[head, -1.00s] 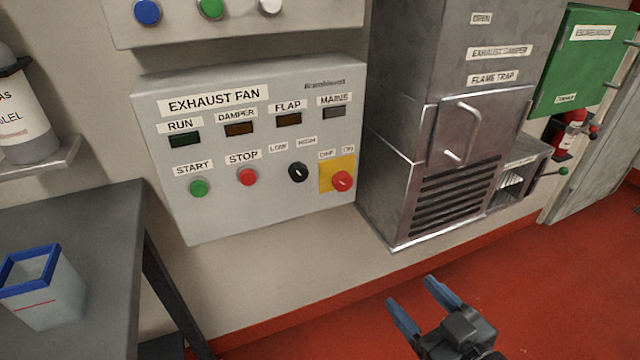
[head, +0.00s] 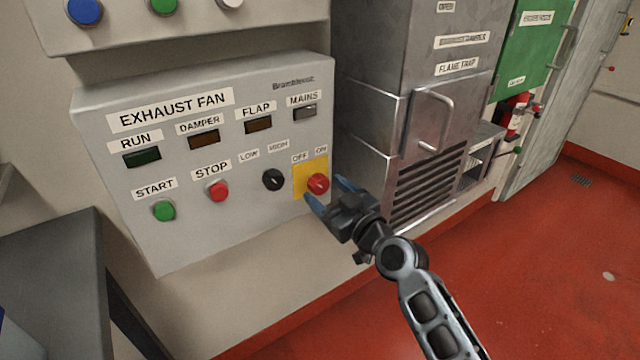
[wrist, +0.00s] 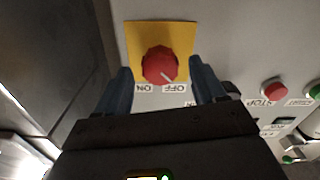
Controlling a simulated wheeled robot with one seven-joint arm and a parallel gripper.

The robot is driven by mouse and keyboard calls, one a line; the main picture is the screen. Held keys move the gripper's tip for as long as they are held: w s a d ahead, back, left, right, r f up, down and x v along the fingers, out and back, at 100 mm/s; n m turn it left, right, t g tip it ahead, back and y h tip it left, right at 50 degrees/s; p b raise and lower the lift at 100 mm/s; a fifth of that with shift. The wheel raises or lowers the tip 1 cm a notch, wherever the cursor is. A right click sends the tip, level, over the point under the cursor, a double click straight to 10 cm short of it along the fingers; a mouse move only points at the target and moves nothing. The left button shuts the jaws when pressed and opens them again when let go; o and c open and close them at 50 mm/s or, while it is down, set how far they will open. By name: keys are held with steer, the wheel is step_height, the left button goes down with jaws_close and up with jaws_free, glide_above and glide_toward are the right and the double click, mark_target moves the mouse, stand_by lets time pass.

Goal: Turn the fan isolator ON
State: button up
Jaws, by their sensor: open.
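The fan isolator is a red rotary knob (head: 318,184) on a yellow plate (head: 299,182), at the lower right of the grey EXHAUST FAN panel (head: 225,235). OFF and ON labels sit above it. My gripper (head: 328,192) is open in front of the knob, its blue fingers one on each side in the picture. In the wrist view, which is upside down, the knob (wrist: 160,66) shows between the open fingertips (wrist: 163,80). Its pale pointer mark lies toward the OFF label. I cannot tell whether the fingers touch the knob.
A black LOW/HIGH knob (head: 273,180), a red STOP button (head: 217,190) and a green START button (head: 164,211) lie left of the isolator. The metal flame trap cabinet (head: 365,125) stands close on the right. A grey table (head: 55,265) is at lower left.

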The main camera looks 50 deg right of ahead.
steer(key=shift+x, duration=1.35)
steer(key=shift+c, duration=0.2)
steer(key=c, duration=1)
